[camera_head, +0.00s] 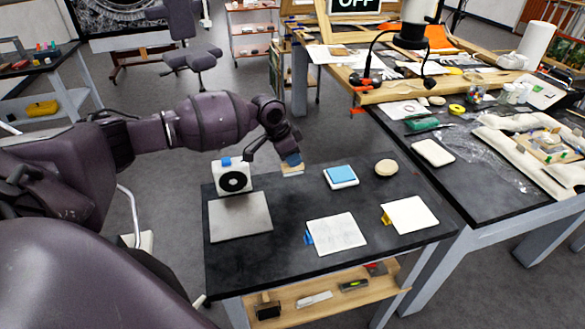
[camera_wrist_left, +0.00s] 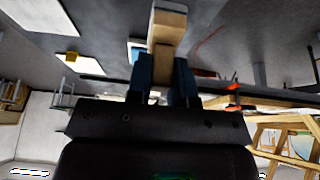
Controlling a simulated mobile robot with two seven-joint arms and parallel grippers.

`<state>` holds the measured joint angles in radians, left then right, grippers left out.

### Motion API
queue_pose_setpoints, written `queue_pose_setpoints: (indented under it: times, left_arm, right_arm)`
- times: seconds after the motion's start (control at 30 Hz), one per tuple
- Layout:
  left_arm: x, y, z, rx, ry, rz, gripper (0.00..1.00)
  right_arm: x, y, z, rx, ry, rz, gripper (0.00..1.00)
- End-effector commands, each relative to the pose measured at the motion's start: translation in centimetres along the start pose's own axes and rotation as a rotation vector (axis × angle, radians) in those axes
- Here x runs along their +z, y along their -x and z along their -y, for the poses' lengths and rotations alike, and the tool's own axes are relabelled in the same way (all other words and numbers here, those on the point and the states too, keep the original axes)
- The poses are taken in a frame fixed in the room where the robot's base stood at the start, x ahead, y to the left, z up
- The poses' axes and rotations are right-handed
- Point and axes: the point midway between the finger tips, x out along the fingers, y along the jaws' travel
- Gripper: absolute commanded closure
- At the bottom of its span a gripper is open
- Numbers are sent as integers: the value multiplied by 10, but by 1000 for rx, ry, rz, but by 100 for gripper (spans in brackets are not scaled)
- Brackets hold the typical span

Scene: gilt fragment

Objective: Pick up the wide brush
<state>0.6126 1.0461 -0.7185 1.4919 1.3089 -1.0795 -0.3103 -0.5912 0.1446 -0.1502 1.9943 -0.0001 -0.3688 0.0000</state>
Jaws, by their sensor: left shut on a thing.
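The wide brush (camera_head: 292,169) shows as a small pale wooden piece below the fingertips of my left gripper (camera_head: 291,159), near the back edge of the dark table. In the left wrist view, its wooden body (camera_wrist_left: 167,28) with a pale edge stands between the two blue fingers of the left gripper (camera_wrist_left: 164,72). The left gripper is shut on it. Its lower part is small in the head view, and I cannot tell how far it is above the table. My right gripper is not in view.
The dark table (camera_head: 285,262) holds a white fan-like box (camera_head: 232,188), a grey plate (camera_head: 240,216), a blue pad on a white tray (camera_head: 341,176), a round tan disc (camera_head: 386,167) and white sheets (camera_head: 336,234). A cluttered workbench (camera_head: 480,190) adjoins at right.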

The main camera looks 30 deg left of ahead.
Motion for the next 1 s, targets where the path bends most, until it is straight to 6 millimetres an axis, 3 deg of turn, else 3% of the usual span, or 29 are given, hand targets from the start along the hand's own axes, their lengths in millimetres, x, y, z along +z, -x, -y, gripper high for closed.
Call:
queue_pose_setpoints:
  times: [0.2,0.5,0.7,1.0]
  left_arm:
    - [-24,56,0,-3,-3,-3,100]
    - [-46,112,0,-2,-2,-1,100]
    - [-54,130,0,0,-1,-1,100]
    - [-56,134,0,0,-1,0,100]
  right_arm:
    - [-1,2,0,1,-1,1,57]
    - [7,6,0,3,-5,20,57]
    - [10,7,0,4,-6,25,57]
    - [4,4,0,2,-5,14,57]
